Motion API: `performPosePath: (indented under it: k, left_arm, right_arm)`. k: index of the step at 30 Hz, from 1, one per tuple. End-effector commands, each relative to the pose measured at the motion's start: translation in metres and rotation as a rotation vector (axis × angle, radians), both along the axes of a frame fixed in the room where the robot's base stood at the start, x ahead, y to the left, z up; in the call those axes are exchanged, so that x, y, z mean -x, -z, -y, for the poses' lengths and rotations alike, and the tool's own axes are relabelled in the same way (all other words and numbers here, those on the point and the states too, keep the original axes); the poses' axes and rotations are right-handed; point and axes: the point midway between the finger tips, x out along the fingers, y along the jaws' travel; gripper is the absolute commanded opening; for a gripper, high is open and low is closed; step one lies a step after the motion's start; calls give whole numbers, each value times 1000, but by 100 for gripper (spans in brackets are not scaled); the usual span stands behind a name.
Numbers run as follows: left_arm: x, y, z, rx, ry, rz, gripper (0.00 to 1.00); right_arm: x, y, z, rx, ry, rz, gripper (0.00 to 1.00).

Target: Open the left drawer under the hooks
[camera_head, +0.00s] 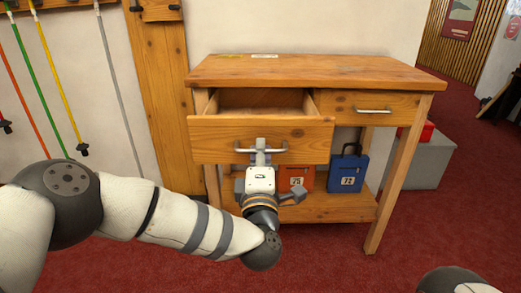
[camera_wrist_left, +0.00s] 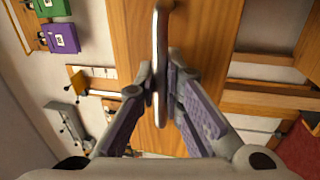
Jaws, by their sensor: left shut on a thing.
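The left drawer (camera_head: 217,142) of the wooden bench is pulled out, and its empty-looking inside shows behind the front panel. Its metal bar handle (camera_head: 284,147) is across the middle of the front. My left gripper (camera_head: 261,153) is shut on this handle from the front. In the left wrist view, the handle (camera_wrist_left: 162,30) runs between the two fingers of my left gripper (camera_wrist_left: 161,78), with the wooden drawer front (camera_wrist_left: 205,35) behind it. My right gripper is not in view.
The right drawer (camera_head: 350,106) is shut. An orange box (camera_head: 296,177) and a blue box (camera_head: 348,174) stand on the lower shelf (camera_head: 325,209). A grey block (camera_head: 430,160) with a red box on it stands at the right. Coloured poles hang on the left wall.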

Motion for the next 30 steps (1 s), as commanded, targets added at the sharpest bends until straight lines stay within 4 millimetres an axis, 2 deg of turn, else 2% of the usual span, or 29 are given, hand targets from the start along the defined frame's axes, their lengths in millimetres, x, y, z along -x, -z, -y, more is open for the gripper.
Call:
performPosePath:
  k: [2, 3, 5, 6, 16, 20, 27, 30]
  left_arm:
    - [0, 0, 0, 0, 1, 0, 0]
    - [0, 0, 0, 0, 1, 0, 13]
    - [0, 0, 0, 0, 1, 0, 27]
    - [0, 0, 0, 0, 0, 0, 30]
    - [5, 1, 1, 0, 2, -2, 30]
    - [32, 7, 0, 0, 3, -4, 30]
    - [94, 19, 0, 0, 3, -3, 30]
    - [109, 22, 1, 0, 2, -2, 30]
  right_arm:
    - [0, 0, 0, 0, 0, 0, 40]
    - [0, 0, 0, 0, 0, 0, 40]
    - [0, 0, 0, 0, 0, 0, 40]
    - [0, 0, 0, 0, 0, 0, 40]
    - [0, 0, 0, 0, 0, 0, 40]
    - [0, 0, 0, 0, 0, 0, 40]
    - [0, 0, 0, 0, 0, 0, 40]
    - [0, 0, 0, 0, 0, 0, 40]
